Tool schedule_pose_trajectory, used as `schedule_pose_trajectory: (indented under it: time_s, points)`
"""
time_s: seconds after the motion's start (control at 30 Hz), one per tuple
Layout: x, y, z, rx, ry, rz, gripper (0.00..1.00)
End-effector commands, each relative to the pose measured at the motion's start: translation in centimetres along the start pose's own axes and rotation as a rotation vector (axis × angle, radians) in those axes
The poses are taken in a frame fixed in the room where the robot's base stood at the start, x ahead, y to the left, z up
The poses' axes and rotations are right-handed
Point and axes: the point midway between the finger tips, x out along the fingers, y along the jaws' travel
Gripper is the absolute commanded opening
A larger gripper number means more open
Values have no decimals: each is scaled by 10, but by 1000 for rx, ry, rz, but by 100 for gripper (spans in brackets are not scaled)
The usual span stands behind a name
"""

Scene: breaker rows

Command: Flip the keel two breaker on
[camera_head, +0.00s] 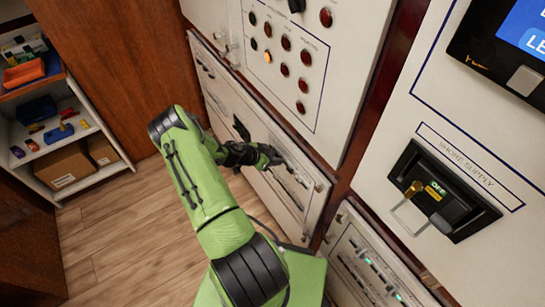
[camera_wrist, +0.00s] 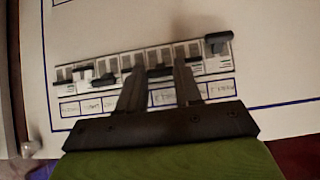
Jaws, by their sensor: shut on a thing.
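My gripper (camera_head: 274,158) reaches the white breaker panel (camera_head: 240,117) in the middle of the head view. In the wrist view, the two fingers of my gripper (camera_wrist: 159,70) straddle part of the breaker row (camera_wrist: 82,72) and are shut on a dark breaker lever between them. The fingers hide part of the row. Several dark levers show, including one low on the left (camera_wrist: 105,79) and a larger one at the right end (camera_wrist: 218,42). Small blue-framed labels (camera_wrist: 95,106) run below the row. They are too blurred to tell which breaker is keel two.
An upper panel (camera_head: 311,48) with red indicators and one lit amber lamp is above. Another breaker panel with green lights (camera_head: 372,262) is at lower right. The shore supply switch (camera_head: 443,190) reads OFF, with a padlock. Shelves (camera_head: 66,130) stand left; the wooden floor (camera_head: 125,235) is clear.

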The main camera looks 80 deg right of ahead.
Motion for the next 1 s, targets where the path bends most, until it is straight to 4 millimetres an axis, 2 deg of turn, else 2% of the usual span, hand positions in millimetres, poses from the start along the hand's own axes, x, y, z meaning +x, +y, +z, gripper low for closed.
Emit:
schedule_pose_trajectory:
  time_s: [0.53, 0.57, 0.7, 1.0]
  points:
    - [0, 0, 0, 0, -26, -1, 4]
    - [0, 0, 0, 0, -26, 0, 37]
    - [0, 0, -1, 0, -25, 0, 58]
    - [-2, 0, -1, -1, -24, 0, 60]
